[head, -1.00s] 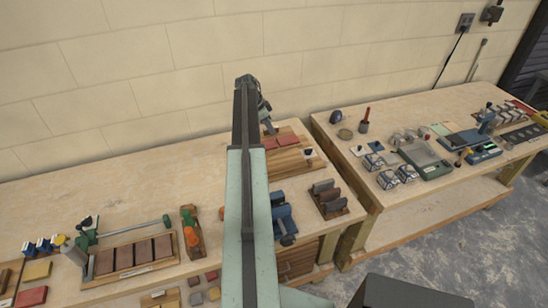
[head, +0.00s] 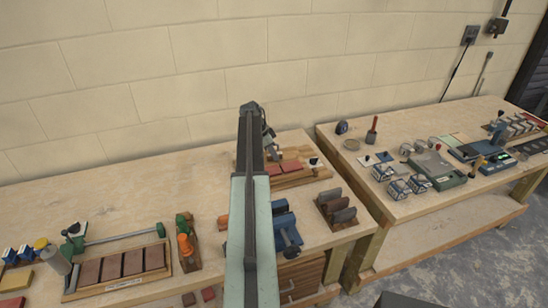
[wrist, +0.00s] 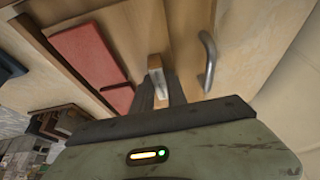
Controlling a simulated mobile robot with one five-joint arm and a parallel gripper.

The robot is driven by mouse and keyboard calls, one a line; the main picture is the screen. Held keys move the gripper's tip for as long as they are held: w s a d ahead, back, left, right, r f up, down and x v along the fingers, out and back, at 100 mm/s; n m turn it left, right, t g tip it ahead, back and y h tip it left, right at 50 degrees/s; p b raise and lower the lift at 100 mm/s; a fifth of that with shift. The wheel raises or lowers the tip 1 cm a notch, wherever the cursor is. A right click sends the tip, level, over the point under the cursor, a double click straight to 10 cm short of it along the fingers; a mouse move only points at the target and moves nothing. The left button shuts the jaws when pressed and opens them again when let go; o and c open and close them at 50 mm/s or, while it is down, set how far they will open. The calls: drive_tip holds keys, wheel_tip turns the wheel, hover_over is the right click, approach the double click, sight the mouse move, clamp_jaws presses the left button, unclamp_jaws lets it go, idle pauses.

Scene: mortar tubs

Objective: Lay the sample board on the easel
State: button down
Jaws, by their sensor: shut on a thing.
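The sample board (head: 292,168) is a wooden board with reddish tiles, at the back of the near bench in the head view. In the wrist view its red tiles (wrist: 88,50) lie left of my gripper (wrist: 158,78). My gripper (head: 271,153) is shut on the board; the exact grip point is partly hidden. The slatted wooden piece under and around the board (head: 300,181) looks like the easel. The board is low over it or touching it; I cannot tell which.
A blue tool (head: 284,222) and a rack of dark blocks (head: 337,208) stand in front. A tray of brown tiles (head: 118,280) and an orange-and-green tool (head: 186,245) lie to the left. A second bench (head: 400,215) stands right, past a gap.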

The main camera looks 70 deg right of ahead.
drive_tip(key=shift+f, duration=0.1)
drive_tip(key=c, duration=1.3)
unclamp_jaws()
drive_tip(key=p+v, duration=1.1)
drive_tip(key=v, duration=0.1)
drive_tip(key=shift+s+r, duration=0.1)
drive_tip(key=shift+r, duration=0.15)
